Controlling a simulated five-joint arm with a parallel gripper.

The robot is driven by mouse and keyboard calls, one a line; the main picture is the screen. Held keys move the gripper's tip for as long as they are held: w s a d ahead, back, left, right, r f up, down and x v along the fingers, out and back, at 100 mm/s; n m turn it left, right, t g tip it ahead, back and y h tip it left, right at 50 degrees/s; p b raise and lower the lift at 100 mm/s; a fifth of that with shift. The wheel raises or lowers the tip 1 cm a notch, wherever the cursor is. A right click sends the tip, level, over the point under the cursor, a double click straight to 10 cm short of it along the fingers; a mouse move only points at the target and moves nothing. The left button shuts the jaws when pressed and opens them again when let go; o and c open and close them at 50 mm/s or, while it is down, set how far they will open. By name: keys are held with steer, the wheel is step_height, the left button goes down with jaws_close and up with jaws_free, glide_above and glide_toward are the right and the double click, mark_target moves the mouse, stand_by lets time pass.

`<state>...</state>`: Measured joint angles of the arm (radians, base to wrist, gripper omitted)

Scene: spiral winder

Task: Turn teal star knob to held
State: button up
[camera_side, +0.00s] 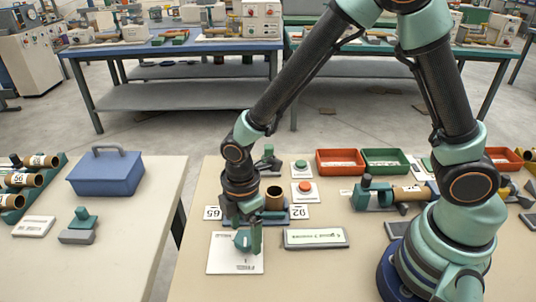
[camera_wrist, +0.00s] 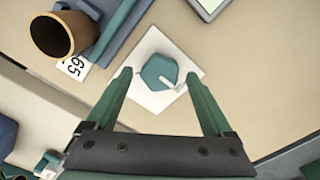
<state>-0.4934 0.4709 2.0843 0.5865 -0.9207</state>
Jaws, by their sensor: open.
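The teal star knob (camera_wrist: 158,68) sits on a white square plate (camera_wrist: 150,101) in the wrist view. It looks like a faceted teal disc with a pale pointer (camera_wrist: 171,85) toward its lower right. My gripper (camera_wrist: 157,77) is open, one green finger on each side of the knob, with visible gaps to both fingers in this view. In the side view the knob (camera_side: 241,241) stands on the plate (camera_side: 236,264) near the front of the table. My gripper (camera_side: 250,238) points down at it, and one finger hides its right part. The print on the plate is too small to read.
Behind my gripper stands a brown tube (camera_side: 273,198) in a blue holder, with cards marked 65 and 92. A labelled block (camera_side: 316,238) lies to the right of the plate. Red (camera_side: 339,161) and green (camera_side: 385,161) trays stand farther back. Bare tabletop lies in front.

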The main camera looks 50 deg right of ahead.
steer(key=shift+f, duration=0.45)
jaws_close()
